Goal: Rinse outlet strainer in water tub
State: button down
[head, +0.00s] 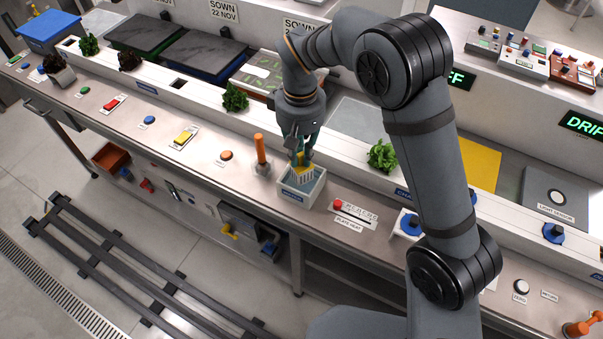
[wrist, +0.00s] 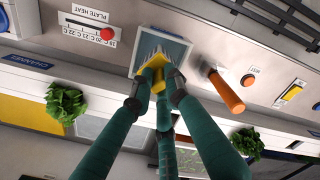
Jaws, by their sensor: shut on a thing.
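The outlet strainer (head: 304,172) has a yellow top and a pale ribbed lower part. My gripper (head: 303,158) is shut on its yellow part and points down over the water tub (head: 290,196). The tub is a small grey open box with a blue label on its front. In the wrist view the strainer (wrist: 165,88) sits between the fingertips of my gripper (wrist: 160,78), with its pale part over the inside of the tub (wrist: 182,48). I cannot tell whether the pale part touches the water.
An orange-handled tool (head: 262,152) stands upright just left of the tub. A plate heat slider with a red knob (head: 338,205) lies to its right. Lettuce heads (head: 382,155) stand in the white channel behind. The steel bench front is clear below the tub.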

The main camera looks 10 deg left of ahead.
jog(key=shift+r+p, duration=2.5)
jog(key=shift+r, duration=0.8)
jog(key=shift+d, duration=0.1)
